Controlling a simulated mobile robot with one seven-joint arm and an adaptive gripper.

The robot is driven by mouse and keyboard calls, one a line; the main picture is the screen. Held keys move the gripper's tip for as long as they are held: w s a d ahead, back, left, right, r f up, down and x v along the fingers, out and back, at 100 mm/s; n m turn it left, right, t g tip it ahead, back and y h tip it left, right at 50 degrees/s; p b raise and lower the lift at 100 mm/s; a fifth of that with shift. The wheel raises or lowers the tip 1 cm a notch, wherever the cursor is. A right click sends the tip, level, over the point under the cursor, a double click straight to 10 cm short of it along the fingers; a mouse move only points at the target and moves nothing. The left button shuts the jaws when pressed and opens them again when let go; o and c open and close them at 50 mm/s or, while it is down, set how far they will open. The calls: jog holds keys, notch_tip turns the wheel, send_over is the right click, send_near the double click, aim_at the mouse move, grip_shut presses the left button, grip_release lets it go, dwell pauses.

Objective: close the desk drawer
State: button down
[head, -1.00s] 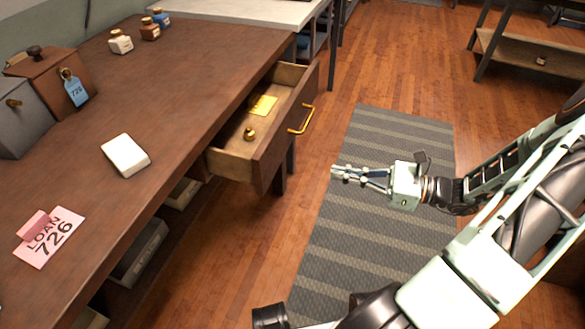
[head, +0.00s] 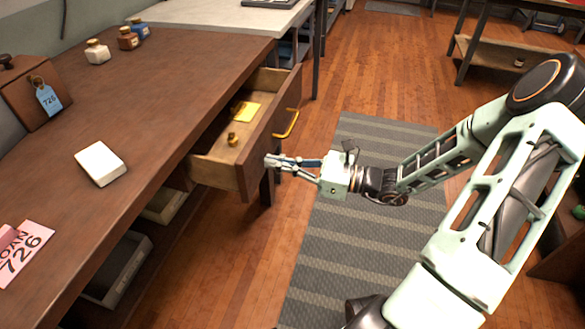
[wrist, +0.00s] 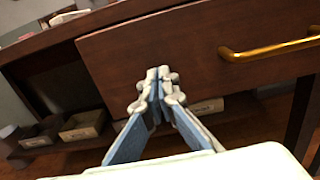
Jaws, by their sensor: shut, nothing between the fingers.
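The desk drawer (head: 216,172) stands pulled out from the right side of the brown wooden desk (head: 160,95). A yellow paper (head: 248,112) and a small brass knob-like object (head: 232,139) lie inside it. Its front has a brass handle (head: 287,124), which also shows at the right in the wrist view (wrist: 270,50). My gripper (head: 270,162) is shut and empty. Its fingertips are close to the drawer front (wrist: 195,45), left of the handle in the wrist view. I cannot tell whether they touch it.
A white block (head: 101,163), a pink loan card (head: 22,252) and several small bottles (head: 97,51) are on the desktop. Open trays (wrist: 82,125) sit on shelves below the desk. A striped grey rug (head: 330,245) covers the floor beside the desk.

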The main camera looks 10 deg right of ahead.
aim_at(221, 150)
jog(key=shift+w+a, duration=0.1)
jog(key=shift+a, duration=0.2)
jog(key=shift+w+a+r, duration=0.1)
jog(key=shift+w+a, duration=0.05)
jog(key=shift+a, duration=0.05)
jog(key=p+x, duration=0.2)
jog(key=x, duration=1.1)
jog(key=shift+w+a, duration=0.1)
